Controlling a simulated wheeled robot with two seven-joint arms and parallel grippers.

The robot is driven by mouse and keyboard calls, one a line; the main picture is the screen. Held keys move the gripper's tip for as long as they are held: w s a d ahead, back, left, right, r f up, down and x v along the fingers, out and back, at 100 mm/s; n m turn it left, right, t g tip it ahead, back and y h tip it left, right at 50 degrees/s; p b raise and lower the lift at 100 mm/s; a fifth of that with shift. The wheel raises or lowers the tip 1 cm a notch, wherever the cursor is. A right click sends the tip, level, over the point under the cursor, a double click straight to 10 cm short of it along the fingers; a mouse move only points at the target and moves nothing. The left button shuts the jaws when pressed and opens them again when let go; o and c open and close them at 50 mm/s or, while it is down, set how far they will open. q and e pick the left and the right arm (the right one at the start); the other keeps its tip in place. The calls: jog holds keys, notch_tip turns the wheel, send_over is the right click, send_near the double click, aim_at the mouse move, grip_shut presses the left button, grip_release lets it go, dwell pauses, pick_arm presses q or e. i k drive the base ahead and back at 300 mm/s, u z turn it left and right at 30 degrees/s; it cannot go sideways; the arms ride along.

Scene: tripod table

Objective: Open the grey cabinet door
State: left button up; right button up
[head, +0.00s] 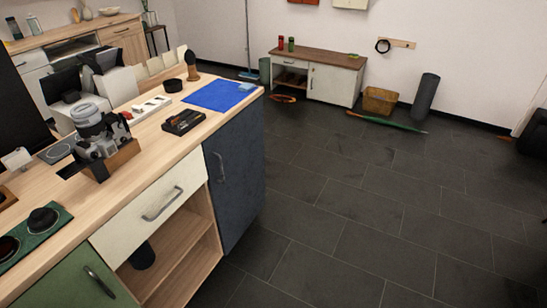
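The grey cabinet door (243,170) is a dark slate blue-grey panel at the far end of the wooden counter's front. It looks shut, in line with the counter front. Its vertical metal handle (221,167) is near the panel's left edge, next to the open shelf section. Neither of my grippers shows in the head view, and nothing is seen touching the door or its handle.
Left of the door are a cream drawer (135,219), an open wooden shelf (184,257) and a green front (70,282). A camera (98,130) and a blue mat (217,95) are on the counter. The dark tiled floor (345,215) before the door is clear.

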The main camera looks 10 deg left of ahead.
aim_at(234, 153)
jog(key=z, duration=0.3)
jog(key=i, duration=0.9)
jog(key=u, duration=0.8)
jog(key=i, duration=0.65)
jog(key=u, duration=0.55)
